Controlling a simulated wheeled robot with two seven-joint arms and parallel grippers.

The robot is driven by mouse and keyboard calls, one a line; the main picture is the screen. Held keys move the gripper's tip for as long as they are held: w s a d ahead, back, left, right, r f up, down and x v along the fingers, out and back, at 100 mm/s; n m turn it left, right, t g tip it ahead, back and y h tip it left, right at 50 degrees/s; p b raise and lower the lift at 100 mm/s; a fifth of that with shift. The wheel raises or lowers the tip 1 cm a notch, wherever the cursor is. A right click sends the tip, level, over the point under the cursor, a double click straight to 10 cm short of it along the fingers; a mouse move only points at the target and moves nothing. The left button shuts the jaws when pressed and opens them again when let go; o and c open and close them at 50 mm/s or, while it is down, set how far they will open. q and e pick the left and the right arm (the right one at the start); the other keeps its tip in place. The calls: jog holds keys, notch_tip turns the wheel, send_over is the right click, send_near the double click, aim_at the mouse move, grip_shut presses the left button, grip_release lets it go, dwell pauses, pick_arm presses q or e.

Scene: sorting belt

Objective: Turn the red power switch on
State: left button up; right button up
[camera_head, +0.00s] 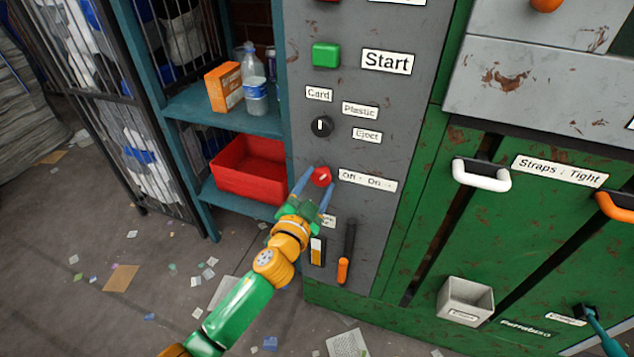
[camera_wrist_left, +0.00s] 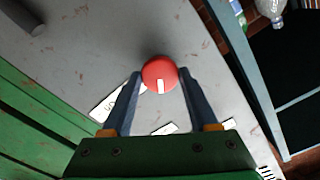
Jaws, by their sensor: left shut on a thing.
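The red power switch (camera_head: 321,176) is a round knob with a white mark, on the grey control panel beside the "Off - On" label (camera_head: 367,180). My left gripper (camera_head: 314,180) has its two blue fingers on either side of the knob and is shut on it. In the left wrist view the red knob (camera_wrist_left: 160,74) sits between the fingertips, its white mark pointing toward the bottom of that picture. The label is partly hidden behind a finger there. My right gripper is not in view.
Above the switch are a black selector (camera_head: 320,126) and a green Start button (camera_head: 326,55). Below it hangs a lever with an orange end (camera_head: 343,270). Left of the panel, a shelf (camera_head: 190,107) holds a bottle (camera_head: 254,84), an orange box (camera_head: 223,87) and a red bin (camera_head: 250,168).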

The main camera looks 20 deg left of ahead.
pick_arm(q)
jog(key=m, duration=0.5)
jog(key=shift+m+p, duration=0.3)
jog(key=shift+p, duration=0.05)
jog(key=m, duration=0.5)
jog(key=shift+p, duration=0.3)
jog(key=shift+m, duration=0.3)
jog(key=o, duration=1.4)
jog(key=s, duration=0.7)
jog(key=shift+a, duration=0.15)
